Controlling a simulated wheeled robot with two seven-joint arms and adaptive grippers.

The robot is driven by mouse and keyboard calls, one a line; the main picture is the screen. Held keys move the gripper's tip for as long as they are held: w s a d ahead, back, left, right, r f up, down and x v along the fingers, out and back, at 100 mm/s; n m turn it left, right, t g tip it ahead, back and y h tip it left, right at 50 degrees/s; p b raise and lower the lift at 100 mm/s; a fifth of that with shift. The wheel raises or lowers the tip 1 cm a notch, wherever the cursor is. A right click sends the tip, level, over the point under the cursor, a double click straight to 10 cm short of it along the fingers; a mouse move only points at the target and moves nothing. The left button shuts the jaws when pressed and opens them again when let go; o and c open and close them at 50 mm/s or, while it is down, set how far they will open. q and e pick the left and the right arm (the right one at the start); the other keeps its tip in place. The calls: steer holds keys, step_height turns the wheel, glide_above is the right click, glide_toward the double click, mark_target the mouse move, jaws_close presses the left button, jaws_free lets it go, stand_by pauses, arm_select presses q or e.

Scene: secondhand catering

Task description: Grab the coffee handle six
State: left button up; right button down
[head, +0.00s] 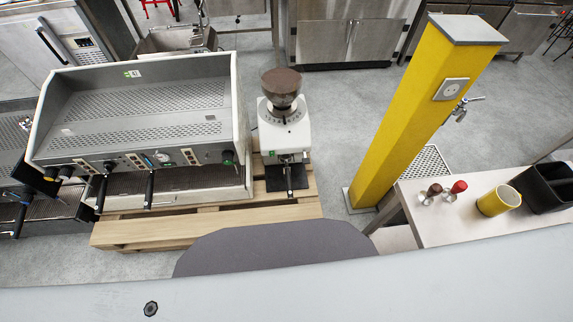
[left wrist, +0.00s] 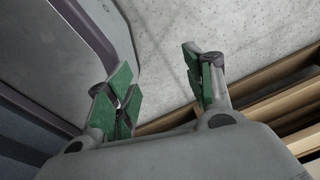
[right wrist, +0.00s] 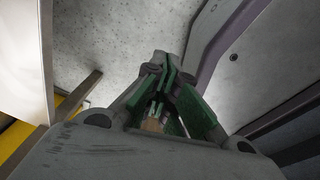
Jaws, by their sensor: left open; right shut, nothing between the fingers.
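Two black coffee handles hang at the front of the large grey espresso machine (head: 140,130): one on the left (head: 101,193) and one nearer the middle (head: 149,190). Another dark handle (head: 20,215) shows on a machine at the far left edge. No number six can be read on any of them. My left gripper (left wrist: 160,80) is open and empty, with floor behind its green-padded fingers. My right gripper (right wrist: 163,65) is shut on nothing, its fingertips together over the floor. Neither gripper shows in the head view, and neither wrist view shows a coffee handle.
A white coffee grinder (head: 284,130) stands right of the machine on a wooden pallet (head: 205,223). A yellow pillar (head: 415,120) rises to its right. A table (head: 430,228) at right holds two small tampers, a yellow cup (head: 498,200) and a black bin (head: 548,187).

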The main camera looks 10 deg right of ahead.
arm_select(q)
steer(key=s+d+r+p, duration=0.1)
steer(key=d+r+p, duration=0.1)
steer(key=r+p, duration=0.5)
steer(key=s+d+r+p, duration=0.1)
steer(key=d+r+p, duration=0.2)
steer(key=r+p, duration=0.4)
steer(key=shift+d+r+h, duration=0.15)
steer(key=shift+d+h, duration=0.15)
steer(key=shift+h, duration=0.1)
arm_select(e)
steer(key=s+a+r, duration=0.1)
steer(key=a+r, duration=0.1)
steer(key=r, duration=0.5)
steer(key=s+a+r, duration=0.1)
steer(key=a+r, duration=0.2)
steer(key=r, duration=0.4)
steer(key=shift+a+r+y, duration=0.15)
steer(key=shift+a+y, duration=0.15)
steer(key=shift+y, duration=0.1)
arm_select(q)
steer(key=shift+s+d+r+p, duration=0.15)
steer(key=shift+r+p, duration=0.25)
steer(key=shift+p, duration=0.1)
arm_select(e)
steer(key=shift+s+a+r, duration=0.15)
steer(key=shift+r, duration=0.25)
